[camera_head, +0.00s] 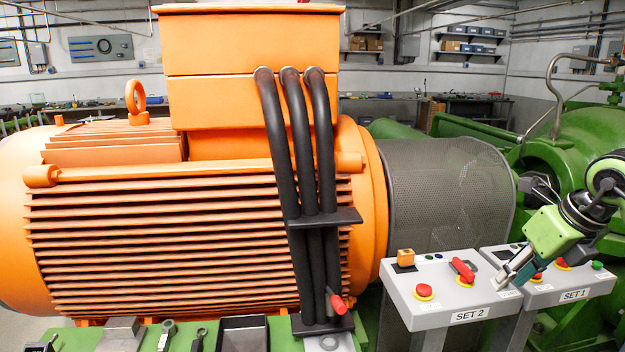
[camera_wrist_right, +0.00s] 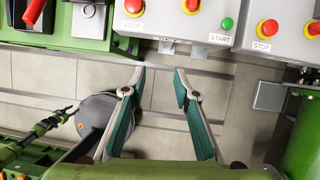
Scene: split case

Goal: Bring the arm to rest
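My right gripper (camera_head: 507,277) comes in from the right in the head view, over the gap between the two control panels. In the right wrist view its two fingers (camera_wrist_right: 160,78) stand apart with nothing between them. Floor tiles show beyond the tips, and the panel edges lie above them in the picture. The gripper looks clear of the buttons. In the head view I see no left gripper. A small green and black part (camera_wrist_right: 45,125) shows at the left of the wrist view; I cannot tell what it is.
The SET 2 panel (camera_head: 425,309) has red buttons and a red handle (camera_head: 463,270). The SET 1 panel (camera_head: 600,284) stands right of it. A large orange motor (camera_head: 120,210) fills the left. A mesh guard (camera_head: 445,195) and green machinery (camera_head: 545,155) stand behind the panels.

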